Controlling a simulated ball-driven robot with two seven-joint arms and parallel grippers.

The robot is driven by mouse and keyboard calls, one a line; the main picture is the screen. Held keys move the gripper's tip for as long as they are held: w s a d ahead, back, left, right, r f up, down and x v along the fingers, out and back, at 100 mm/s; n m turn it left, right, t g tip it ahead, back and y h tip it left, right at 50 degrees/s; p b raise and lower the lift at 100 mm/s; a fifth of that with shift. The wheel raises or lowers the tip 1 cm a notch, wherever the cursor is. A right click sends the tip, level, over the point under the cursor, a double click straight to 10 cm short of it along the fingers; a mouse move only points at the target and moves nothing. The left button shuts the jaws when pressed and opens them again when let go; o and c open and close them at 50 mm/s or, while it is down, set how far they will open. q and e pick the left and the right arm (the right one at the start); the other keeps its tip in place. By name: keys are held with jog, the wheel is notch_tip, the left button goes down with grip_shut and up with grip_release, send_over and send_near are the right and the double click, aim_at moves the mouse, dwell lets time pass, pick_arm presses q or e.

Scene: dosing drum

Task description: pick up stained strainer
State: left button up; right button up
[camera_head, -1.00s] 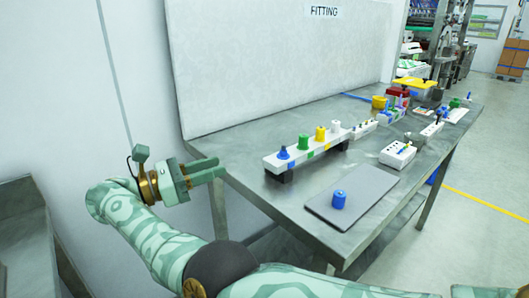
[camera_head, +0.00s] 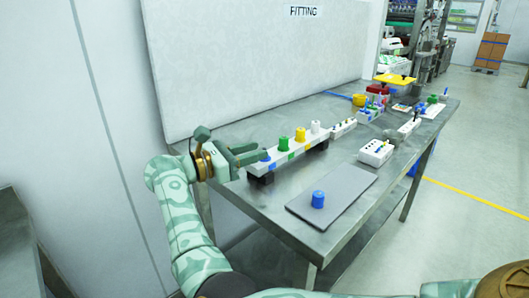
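I cannot make out a stained strainer among the small parts on the steel table (camera_head: 345,238). A white rack (camera_head: 298,153) carries a green knob (camera_head: 283,144), a yellow knob (camera_head: 300,134) and a white knob (camera_head: 315,127). A blue cap (camera_head: 318,199) stands on a grey mat (camera_head: 336,190).
A white socket block (camera_head: 375,152) stands right of the rack. A yellow cup (camera_head: 359,100), red bin (camera_head: 378,88) and yellow tray (camera_head: 395,79) are toward the far end. A white panel (camera_head: 265,60) stands behind the table. The mat is mostly bare.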

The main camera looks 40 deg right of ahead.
jog(key=shift+s+d+f, duration=0.1)
jog(key=shift+s+d, duration=0.05)
jog(key=shift+d, duration=0.85)
grip_shut()
